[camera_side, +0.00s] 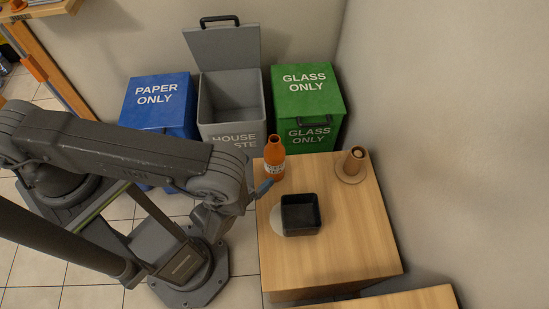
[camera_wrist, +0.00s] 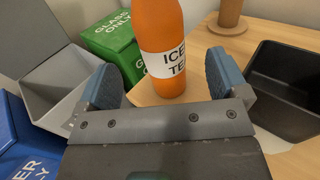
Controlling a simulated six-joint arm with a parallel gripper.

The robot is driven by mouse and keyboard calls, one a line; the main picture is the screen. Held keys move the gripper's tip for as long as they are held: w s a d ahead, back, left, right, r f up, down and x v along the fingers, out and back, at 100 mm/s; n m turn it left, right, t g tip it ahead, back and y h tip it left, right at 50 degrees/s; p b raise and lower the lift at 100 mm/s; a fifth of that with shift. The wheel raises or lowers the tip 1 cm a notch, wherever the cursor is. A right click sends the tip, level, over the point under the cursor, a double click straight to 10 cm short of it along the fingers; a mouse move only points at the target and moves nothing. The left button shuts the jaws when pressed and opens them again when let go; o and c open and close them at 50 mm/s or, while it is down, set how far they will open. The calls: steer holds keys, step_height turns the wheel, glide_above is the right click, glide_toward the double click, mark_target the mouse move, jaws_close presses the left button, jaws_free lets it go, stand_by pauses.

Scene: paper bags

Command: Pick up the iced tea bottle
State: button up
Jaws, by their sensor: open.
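The iced tea bottle (camera_side: 274,157) is orange with a white label and stands upright near the far left corner of the wooden table. In the wrist view the bottle (camera_wrist: 163,50) stands just ahead of my gripper (camera_wrist: 161,78), lined up with the gap between the two blue fingertips. My gripper is open, with one finger to each side of the bottle in the picture. I cannot tell whether the bottle is partly between them. In the side view my gripper (camera_side: 262,188) is at the table's left edge, close to the bottle. The bottle's cap is cut off in the wrist view.
A black open box (camera_side: 301,228) sits on the wooden table (camera_side: 345,250) in front of the bottle. A brown cylinder on a round base (camera_side: 354,162) stands at the back right. Blue (camera_side: 158,102), grey (camera_side: 228,92) and green (camera_side: 307,103) bins stand behind; the grey lid is up.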

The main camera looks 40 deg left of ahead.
mark_target(267, 162)
steer(key=w, duration=0.7)
steer(key=shift+d, duration=0.3)
steer(key=c, duration=1.1)
steer(key=shift+r, duration=0.2)
